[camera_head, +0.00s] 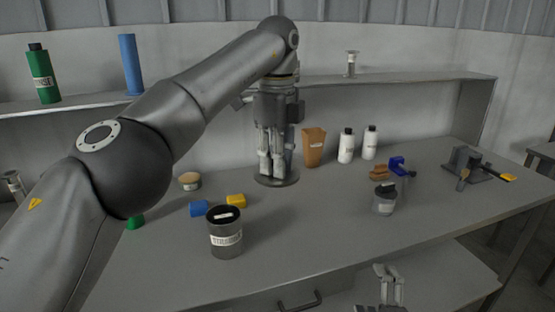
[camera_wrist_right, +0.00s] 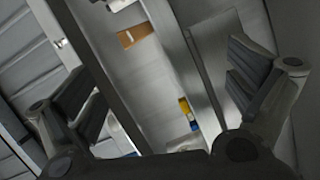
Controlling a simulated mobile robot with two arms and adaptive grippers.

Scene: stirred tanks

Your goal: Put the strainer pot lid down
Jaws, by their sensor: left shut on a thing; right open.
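The strainer pot lid (camera_head: 277,181) is a dark round disc at the back middle of the table in the head view. My left gripper (camera_head: 277,170) points straight down and is shut on the lid's top. The lid is flat and level, at or very close to the tabletop; I cannot tell if it touches. The dark pot (camera_head: 226,240) with a white label stands upright and uncovered nearer the front left. My right gripper (camera_head: 390,272) is open and empty below the table's front edge. Its spread fingers also show in the right wrist view (camera_wrist_right: 165,95).
Behind the lid stand a brown cup (camera_head: 314,148) and two white bottles (camera_head: 346,146). Blue (camera_head: 199,208) and yellow (camera_head: 236,201) blocks lie left of it. A small grey container (camera_head: 384,200) stands to the right. The table (camera_head: 310,230) is clear in front of the lid.

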